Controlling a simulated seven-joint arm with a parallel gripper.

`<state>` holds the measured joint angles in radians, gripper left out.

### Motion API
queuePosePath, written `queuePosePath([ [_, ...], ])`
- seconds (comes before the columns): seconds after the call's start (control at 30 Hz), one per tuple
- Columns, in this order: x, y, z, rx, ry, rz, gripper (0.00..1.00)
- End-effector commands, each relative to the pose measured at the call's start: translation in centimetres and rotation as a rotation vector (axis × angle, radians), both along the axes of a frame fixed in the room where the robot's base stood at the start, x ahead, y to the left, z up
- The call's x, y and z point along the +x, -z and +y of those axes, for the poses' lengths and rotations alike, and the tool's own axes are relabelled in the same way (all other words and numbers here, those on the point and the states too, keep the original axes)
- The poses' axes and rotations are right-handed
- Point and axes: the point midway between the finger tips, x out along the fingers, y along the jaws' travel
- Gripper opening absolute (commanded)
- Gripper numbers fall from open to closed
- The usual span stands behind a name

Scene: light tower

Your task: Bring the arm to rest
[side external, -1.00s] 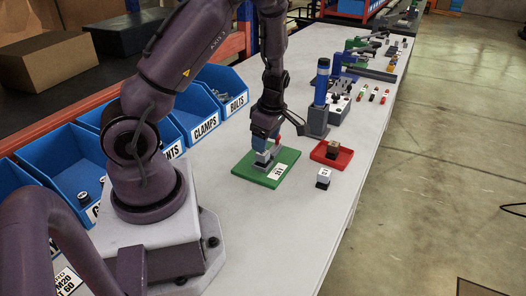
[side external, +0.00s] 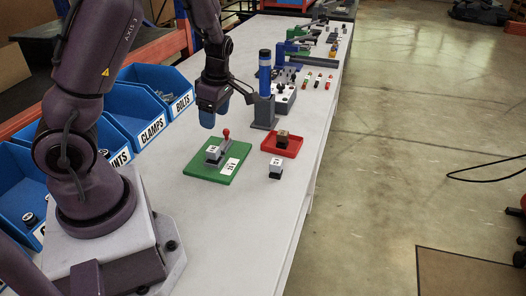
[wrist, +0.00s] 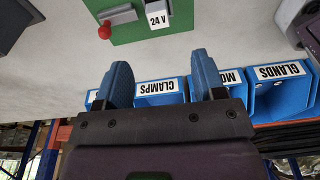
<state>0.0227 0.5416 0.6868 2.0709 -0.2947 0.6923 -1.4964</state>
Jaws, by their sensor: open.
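My gripper (side external: 208,114) has blue fingers. It hangs empty above the bench, up and behind the green plate (side external: 200,171) in the side view. In the wrist view its two fingers (wrist: 160,76) stand wide apart with nothing between them. My gripper does not touch the plate or the device.
A blue cylinder tower on a grey stand (side external: 265,88) rises close right of my gripper. A red tray (side external: 291,151) holds a brown-topped block; a white-topped block (side external: 275,168) stands nearby. Blue bins (side external: 130,118) line the left edge.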

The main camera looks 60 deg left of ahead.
Motion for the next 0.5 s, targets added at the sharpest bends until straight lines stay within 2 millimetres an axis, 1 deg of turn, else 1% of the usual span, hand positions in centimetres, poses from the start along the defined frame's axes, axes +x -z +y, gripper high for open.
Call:
queuePosePath([
  [0.07,-0.1,0.0,-0.1,-0.013,0.071,0.014,0.63],
  [0.17,-0.8,0.3,-0.6,-0.049,0.228,0.058,0.63],
  [0.23,-1.3,0.3,-1.8,-0.097,0.381,0.081,0.63],
  [0.33,-1.4,-0.8,-4.1,-0.166,0.632,0.071,0.63],
  [0.47,-1.5,-3.3,-7.7,-0.231,0.999,0.017,0.63],
  [0.5,-1.6,-4.3,-8.8,-0.24,1.115,-0.003,0.63],
])
